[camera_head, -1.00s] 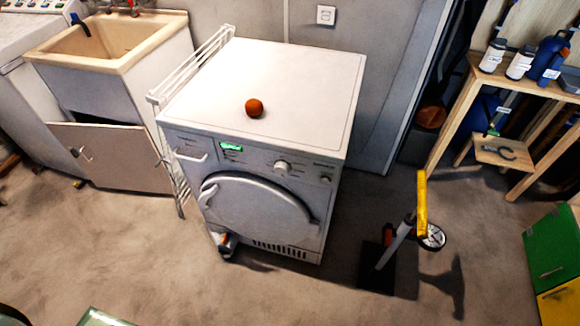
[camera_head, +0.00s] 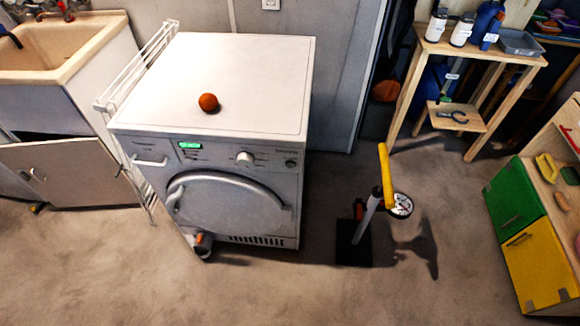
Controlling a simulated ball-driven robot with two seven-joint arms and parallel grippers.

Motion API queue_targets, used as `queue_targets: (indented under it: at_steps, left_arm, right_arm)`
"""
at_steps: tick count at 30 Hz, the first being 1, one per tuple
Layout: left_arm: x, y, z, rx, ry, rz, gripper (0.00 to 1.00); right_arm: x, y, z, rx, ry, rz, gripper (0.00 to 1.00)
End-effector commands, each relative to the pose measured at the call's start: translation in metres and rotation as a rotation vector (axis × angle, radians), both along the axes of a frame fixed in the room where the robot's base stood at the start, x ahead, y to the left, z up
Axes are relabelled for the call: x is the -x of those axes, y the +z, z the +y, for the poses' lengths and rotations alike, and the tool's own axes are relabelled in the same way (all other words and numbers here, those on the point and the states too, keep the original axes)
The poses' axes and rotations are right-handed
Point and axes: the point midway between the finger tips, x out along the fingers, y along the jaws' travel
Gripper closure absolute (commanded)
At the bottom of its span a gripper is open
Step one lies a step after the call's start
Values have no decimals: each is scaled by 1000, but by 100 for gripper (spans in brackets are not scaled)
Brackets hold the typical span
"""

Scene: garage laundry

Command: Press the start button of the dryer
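The white dryer (camera_head: 225,206) stands in the middle left of the head view, its front facing me. Its control panel runs along the top of the front, with a lit green display (camera_head: 189,146), a round knob (camera_head: 245,158) in the middle and a small round button (camera_head: 291,163) at the right end. I cannot read which control is the start button. The round door below is shut. Neither of my grippers is in view.
A sink cabinet (camera_head: 75,140) with an open door (camera_head: 67,174) stands left of the dryer, beside a white drying rack (camera_head: 140,65). A yellow-handled floor pump (camera_head: 386,176) stands to the right. A wooden shelf (camera_head: 487,53) and green-yellow cabinet (camera_head: 515,215) are farther right.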

Motion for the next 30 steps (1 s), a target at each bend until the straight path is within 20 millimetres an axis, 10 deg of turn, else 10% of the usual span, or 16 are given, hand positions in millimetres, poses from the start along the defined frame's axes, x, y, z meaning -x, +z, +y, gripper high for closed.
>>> queue_targets:
  at_steps: [4,30]
  left_arm:
    - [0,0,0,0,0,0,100]
    - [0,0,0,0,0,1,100]
  right_arm:
    - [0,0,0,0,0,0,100]
    - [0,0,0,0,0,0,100]
